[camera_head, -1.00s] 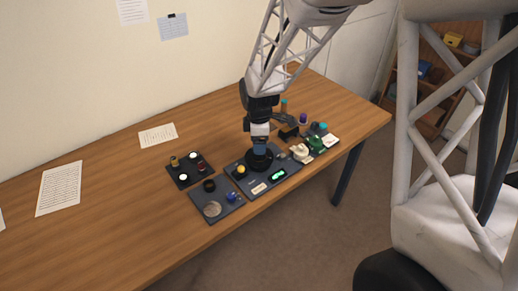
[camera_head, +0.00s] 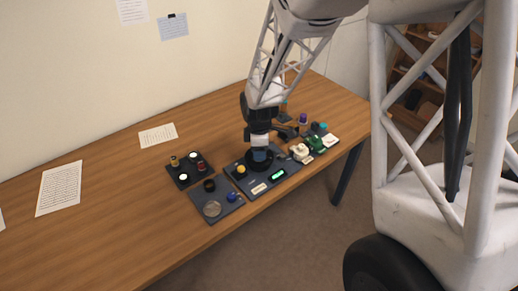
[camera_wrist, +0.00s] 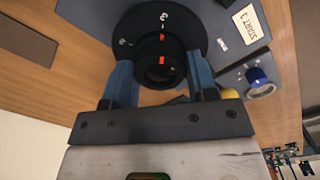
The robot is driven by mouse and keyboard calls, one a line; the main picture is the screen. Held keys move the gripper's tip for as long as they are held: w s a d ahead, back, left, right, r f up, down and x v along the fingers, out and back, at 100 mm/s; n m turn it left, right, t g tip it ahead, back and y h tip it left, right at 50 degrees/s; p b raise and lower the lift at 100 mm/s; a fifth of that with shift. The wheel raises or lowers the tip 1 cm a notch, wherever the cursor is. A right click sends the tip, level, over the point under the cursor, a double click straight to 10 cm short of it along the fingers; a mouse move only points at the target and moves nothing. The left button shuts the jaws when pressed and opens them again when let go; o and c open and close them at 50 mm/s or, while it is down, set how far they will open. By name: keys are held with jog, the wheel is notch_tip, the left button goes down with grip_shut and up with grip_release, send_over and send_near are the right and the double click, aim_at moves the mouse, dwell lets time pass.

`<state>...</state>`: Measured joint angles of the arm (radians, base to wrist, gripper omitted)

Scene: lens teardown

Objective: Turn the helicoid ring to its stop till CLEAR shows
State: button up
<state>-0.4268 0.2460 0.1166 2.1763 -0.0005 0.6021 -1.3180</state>
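The black lens with its helicoid ring (camera_wrist: 160,66) stands on the dark plate (camera_wrist: 95,14), on a wide black round base (camera_wrist: 193,20) with white marks. One orange mark is on the base side and another on the ring; they look nearly in line. My gripper (camera_wrist: 161,72) has its two blue fingers on opposite sides of the ring, apparently touching it. In the head view my gripper (camera_head: 260,154) is over the lens and hides much of it. A small green-lit display (camera_head: 278,175) is on the plate's front; its text is too small to read.
A plate with a blue knob (camera_wrist: 259,78) lies beside the lens plate. Green and white parts (camera_head: 315,144) lie to the right. The table's left part is clear except for papers.

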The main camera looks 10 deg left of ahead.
jog(key=c, duration=0.5)
jog(key=shift+o, duration=0.2)
jog(key=shift+m, duration=0.3)
jog(key=m, duration=0.9)
jog(key=shift+m, duration=0.3)
jog(key=m, duration=0.5)
jog(key=shift+m, duration=0.3)
jog(key=m, duration=0.5)
jog(key=shift+m, duration=0.3)
